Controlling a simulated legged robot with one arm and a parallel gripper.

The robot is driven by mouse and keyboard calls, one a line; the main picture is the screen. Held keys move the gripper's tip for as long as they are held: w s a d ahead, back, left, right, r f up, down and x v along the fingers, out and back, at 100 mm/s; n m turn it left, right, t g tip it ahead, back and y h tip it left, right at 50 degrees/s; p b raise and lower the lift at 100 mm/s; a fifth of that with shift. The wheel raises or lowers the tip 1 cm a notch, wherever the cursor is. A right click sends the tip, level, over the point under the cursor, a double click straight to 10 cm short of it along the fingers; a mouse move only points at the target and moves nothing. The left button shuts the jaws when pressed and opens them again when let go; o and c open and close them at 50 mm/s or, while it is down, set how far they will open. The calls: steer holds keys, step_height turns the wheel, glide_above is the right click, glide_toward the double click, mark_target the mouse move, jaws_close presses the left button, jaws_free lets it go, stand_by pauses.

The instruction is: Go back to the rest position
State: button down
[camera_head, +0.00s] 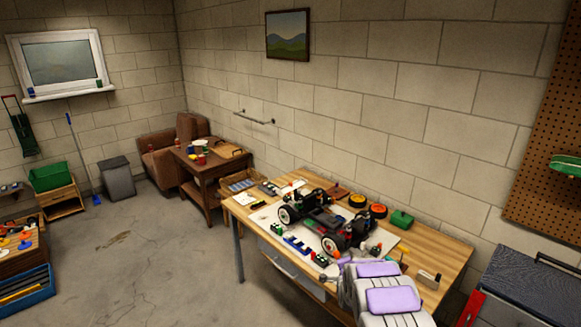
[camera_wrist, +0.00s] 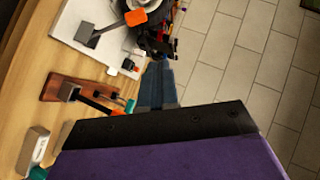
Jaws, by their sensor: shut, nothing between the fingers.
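My white and purple arm rises at the bottom right of the head view, over the near side of the bench. My gripper (camera_wrist: 158,68) shows in the wrist view as narrow blue-grey fingers close together, shut and empty. Its tips point towards the car parts; whether they touch cannot be told. My dark and purple wrist body hides the lower part of that view.
A brown wooden block (camera_wrist: 65,88) and an orange-tipped tool (camera_wrist: 135,17) lie near my gripper. Yellow and orange wheels (camera_head: 378,211) and a green box (camera_head: 401,219) are at the bench's back. A red and dark cabinet (camera_head: 530,290) stands right. The floor left is open.

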steer(key=s+a+r+n+g, duration=0.3)
steer(key=s+r, duration=0.3)
steer(key=s, duration=0.3)
steer(key=s+a+r+n+g+y+b, duration=0.1)
steer(key=s+a+r+n+g, duration=0.1)
steer(key=s+r, duration=0.45)
steer(key=s+a+r+n+g, duration=0.3)
steer(key=s+r, duration=0.2)
steer(key=s, duration=0.5)
steer(key=s+a+r+n+g, duration=0.1)
steer(key=s+n+g, duration=0.1)
steer(key=s, duration=1)
steer(key=s+a+r+n+g+y, duration=0.1)
steer(key=s+a+r+n+g, duration=0.1)
steer(key=s, duration=1.1)
steer(key=s+a+r+n+g+b, duration=0.1)
steer(key=s+a+r+n+g, duration=0.1)
steer(key=s, duration=1.1)
steer(key=shift+s+n+g, duration=0.15)
steer(key=shift+n+g, duration=0.55)
steer(key=shift+n, duration=0.1)
steer(key=shift+a, duration=0.1)
